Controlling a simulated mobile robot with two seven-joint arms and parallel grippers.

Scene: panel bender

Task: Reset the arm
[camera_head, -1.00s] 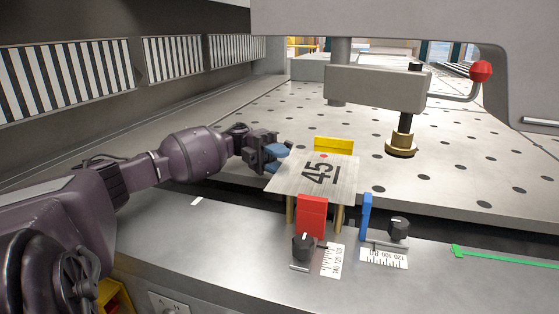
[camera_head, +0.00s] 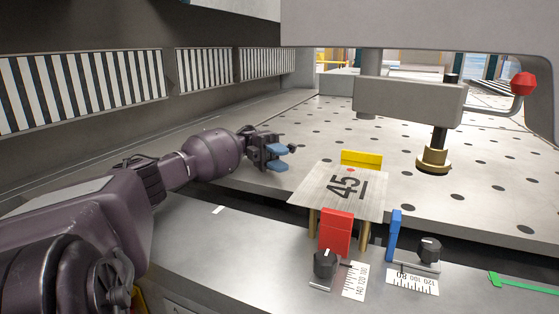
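My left arm comes in from the left, and its gripper (camera_head: 279,157) hangs over the perforated table. Its two blue fingertips are apart with nothing between them. The gripper is just left of a thin metal plate marked 45 (camera_head: 343,189), with a small gap between them. The plate lies flat, between a yellow stop (camera_head: 361,159) at its back edge and a red block (camera_head: 335,232) at its front. My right gripper is not in view.
A blue stop (camera_head: 395,236) and black knobs (camera_head: 325,264) with white scales stand on the front ledge. A press arm with a brass foot (camera_head: 433,160) and a red-knobbed lever (camera_head: 523,84) are to the right. The perforated table (camera_head: 300,125) is clear behind the gripper.

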